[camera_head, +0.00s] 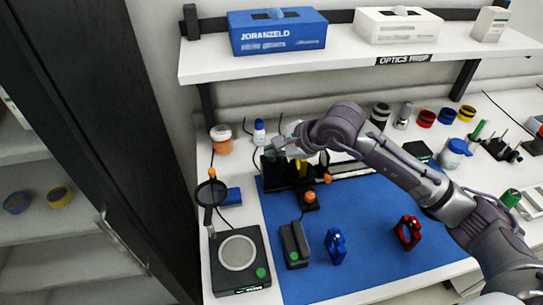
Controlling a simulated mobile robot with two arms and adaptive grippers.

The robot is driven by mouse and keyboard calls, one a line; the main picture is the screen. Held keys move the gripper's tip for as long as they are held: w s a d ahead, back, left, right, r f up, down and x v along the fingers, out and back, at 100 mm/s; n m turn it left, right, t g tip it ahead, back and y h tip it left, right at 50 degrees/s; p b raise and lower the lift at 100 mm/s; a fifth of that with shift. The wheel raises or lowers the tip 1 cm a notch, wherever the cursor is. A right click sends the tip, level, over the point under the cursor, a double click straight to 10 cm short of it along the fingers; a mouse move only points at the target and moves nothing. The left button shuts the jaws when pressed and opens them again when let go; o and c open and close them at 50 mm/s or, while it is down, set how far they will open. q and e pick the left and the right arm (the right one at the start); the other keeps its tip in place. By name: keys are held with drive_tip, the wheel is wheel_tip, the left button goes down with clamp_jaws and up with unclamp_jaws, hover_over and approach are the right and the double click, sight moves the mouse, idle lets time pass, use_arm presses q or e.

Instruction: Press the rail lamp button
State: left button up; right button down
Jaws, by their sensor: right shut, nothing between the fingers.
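My right arm reaches in from the lower right. Its gripper (283,147) is shut and empty. It hangs over the back left of the bench, at the left end of a rail (350,170). A black unit (272,177) stands right below the gripper, with a yellow part (301,168) beside it. The gripper and wrist cover the top of this unit. I cannot make out the rail lamp button for certain, nor whether the fingers touch anything. My left gripper is not in view.
A blue mat (375,235) covers mid-bench, with a blue mount (335,246) and a red mount (409,232). A magnifier (210,194) and a black device (240,262) with a green button are at left. A shelf (350,62) hangs above the back.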

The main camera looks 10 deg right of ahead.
sight(274, 158)
drive_tip(key=shift+f+b, duration=0.3)
drive_tip(key=shift+b, duration=0.1)
drive_tip(key=shift+r, duration=0.1)
idle(0.3)
drive_tip(key=shift+r, duration=0.65)
drive_tip(key=shift+r, duration=0.1)
drive_tip(key=shift+r+p, duration=1.2)
drive_tip(key=shift+r, duration=1.7)
